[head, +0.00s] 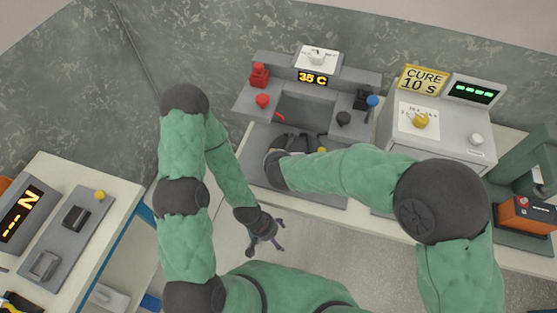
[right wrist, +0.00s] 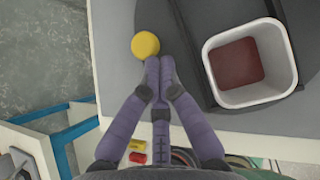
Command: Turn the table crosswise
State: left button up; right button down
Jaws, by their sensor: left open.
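The table is a dark grey round plate (right wrist: 285,12), partly in view at the right of the right wrist view. A white square tub (right wrist: 213,70) with a reddish-brown inside sits on it between dark bars. A yellow round knob (right wrist: 145,45) stands by the plate's left edge; it also shows in the head view (head: 322,150). My right gripper (right wrist: 159,66) has its fingers together, with the tips right beside the knob; I cannot tell if they touch it. In the head view my right arm hides most of the plate. My left gripper (head: 263,236) is open and empty in front of the bench.
Behind the plate stands a grey station with a "35 C" display (head: 313,78), a red knob (head: 262,101) and a blue-topped lever (head: 372,101). A "CURE 10 S" sign (head: 423,79) tops the box at right. A side bench (head: 120,190) stands at left.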

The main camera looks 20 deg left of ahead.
jog(key=shift+w+a+m+h, duration=0.35)
jog(key=shift+m+h, duration=0.15)
jog(key=shift+m, duration=0.2)
jog(key=shift+w+a, duration=0.1)
jog(key=shift+w, duration=0.05)
jog(key=shift+w+a+p, duration=0.15)
jog(key=shift+w+p, duration=0.15)
jog(key=shift+p, duration=0.05)
